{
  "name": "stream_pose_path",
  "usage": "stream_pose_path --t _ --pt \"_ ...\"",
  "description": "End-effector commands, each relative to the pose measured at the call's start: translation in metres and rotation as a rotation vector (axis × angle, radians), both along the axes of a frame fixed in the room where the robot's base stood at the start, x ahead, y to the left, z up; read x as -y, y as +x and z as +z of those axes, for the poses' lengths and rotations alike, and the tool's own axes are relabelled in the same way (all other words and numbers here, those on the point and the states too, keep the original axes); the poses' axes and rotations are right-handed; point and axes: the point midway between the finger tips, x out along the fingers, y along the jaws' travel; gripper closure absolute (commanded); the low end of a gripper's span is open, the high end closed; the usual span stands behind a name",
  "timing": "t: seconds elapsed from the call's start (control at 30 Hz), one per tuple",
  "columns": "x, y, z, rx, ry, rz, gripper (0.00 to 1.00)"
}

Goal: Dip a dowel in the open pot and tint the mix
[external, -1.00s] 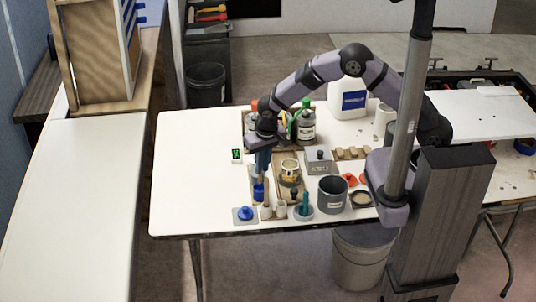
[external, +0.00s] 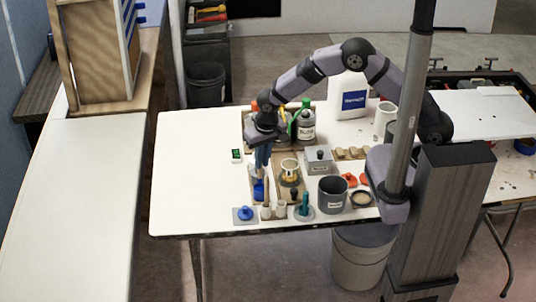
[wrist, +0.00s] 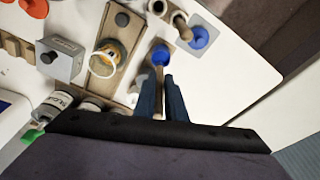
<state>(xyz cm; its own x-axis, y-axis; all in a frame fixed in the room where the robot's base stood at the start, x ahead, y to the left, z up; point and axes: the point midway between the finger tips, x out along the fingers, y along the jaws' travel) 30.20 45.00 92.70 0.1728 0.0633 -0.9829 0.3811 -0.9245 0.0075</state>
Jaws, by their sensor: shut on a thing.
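My gripper (external: 261,172) points down over the left part of the table, its blue fingers shut on a thin brown dowel (wrist: 159,78). In the wrist view the fingers (wrist: 163,98) flank the dowel. Its far end meets a round blue thing (wrist: 160,55), also in the external view (external: 258,190); I cannot tell whether the tip is inside it or only over it. An open pot with a pale rim and yellowish inside (wrist: 104,59) stands beside it on a wooden tray (wrist: 129,38), also in the external view (external: 289,172). Another dowel (wrist: 181,25) stands in a small holder.
A blue knobbed piece on a grey plate (external: 245,214) lies at the front corner. A grey box (external: 319,162), dark cup (external: 332,194) and teal-handled item (external: 303,206) stand to the right. Bottles (external: 304,125) stand behind. The table's left side is clear except a small green-display device (external: 237,155).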

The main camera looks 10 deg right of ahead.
Motion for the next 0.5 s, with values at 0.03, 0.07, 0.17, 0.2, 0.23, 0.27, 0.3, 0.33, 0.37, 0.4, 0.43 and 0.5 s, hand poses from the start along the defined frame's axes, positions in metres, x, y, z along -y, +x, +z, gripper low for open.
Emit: stream_pose_path --t 0.03,0.07,0.17,0.2,0.23,0.27,0.3,0.33,0.37,0.4,0.43,0.5 --pt "0.000 0.000 0.001 0.000 0.000 0.000 1.00" --pt "0.000 0.000 0.002 0.000 0.000 0.000 1.00" --pt "0.000 0.000 0.006 0.001 0.000 0.000 1.00" --pt "0.000 0.000 0.009 0.001 0.001 0.000 1.00" --pt "0.000 0.000 0.011 0.001 0.001 0.000 1.00" --pt "0.000 0.000 0.014 0.001 0.001 0.000 1.00" --pt "0.000 0.000 0.017 0.001 0.001 0.000 1.00" --pt "0.000 0.000 0.020 0.001 0.001 0.000 1.00" --pt "0.000 0.000 0.023 0.001 0.001 0.000 1.00" --pt "0.000 0.000 0.027 0.001 0.001 0.000 1.00" --pt "0.000 0.000 0.029 0.001 0.001 0.000 1.00" --pt "0.000 0.000 0.035 0.001 0.001 0.000 1.00"
